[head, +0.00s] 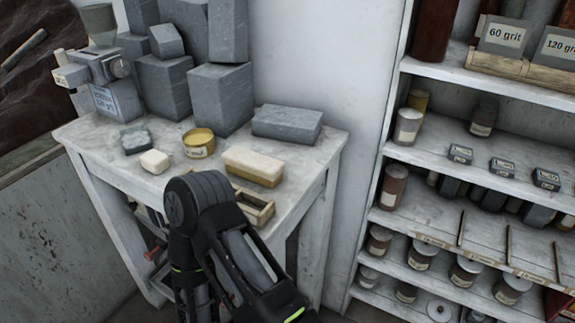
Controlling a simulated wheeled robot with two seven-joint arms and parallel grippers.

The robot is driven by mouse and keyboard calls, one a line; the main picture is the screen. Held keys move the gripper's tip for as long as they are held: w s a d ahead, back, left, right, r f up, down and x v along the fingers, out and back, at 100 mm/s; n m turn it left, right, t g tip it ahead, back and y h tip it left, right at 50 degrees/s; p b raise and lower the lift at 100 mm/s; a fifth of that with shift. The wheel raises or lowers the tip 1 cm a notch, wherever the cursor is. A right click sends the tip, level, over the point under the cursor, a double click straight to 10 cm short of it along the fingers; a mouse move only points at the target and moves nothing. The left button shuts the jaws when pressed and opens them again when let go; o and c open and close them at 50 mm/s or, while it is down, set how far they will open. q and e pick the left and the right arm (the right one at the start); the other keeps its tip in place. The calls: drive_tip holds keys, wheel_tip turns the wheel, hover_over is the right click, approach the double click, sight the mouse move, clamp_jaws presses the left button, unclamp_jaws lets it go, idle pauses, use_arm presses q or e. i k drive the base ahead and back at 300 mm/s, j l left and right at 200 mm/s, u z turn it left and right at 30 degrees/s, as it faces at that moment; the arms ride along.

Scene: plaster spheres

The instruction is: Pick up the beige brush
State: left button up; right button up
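The beige brush is most likely the block (253,165) with a pale cream top and a tan lower part, lying on the worn white table (110,158) near its front right. A black arm of mine rises from the bottom in front of the table, its bent joint just left of and below this block in the picture. No fingertips of either gripper show, so I cannot see what they hold. The block looks free, with nothing gripping it.
A small wooden tray (265,215) lies in front of the block, partly behind my arm. A yellow tin (198,142), a cream lump (155,161) and a grey block (287,124) are nearby. Large grey blocks (220,98) stand behind. Shelves (500,165) fill the right.

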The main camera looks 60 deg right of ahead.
sight(259, 169)
drive_tip(key=l+z, duration=0.1)
drive_tip(key=z, duration=1.6)
drive_tip(key=i+j, duration=0.05)
drive_tip(key=j, duration=0.05)
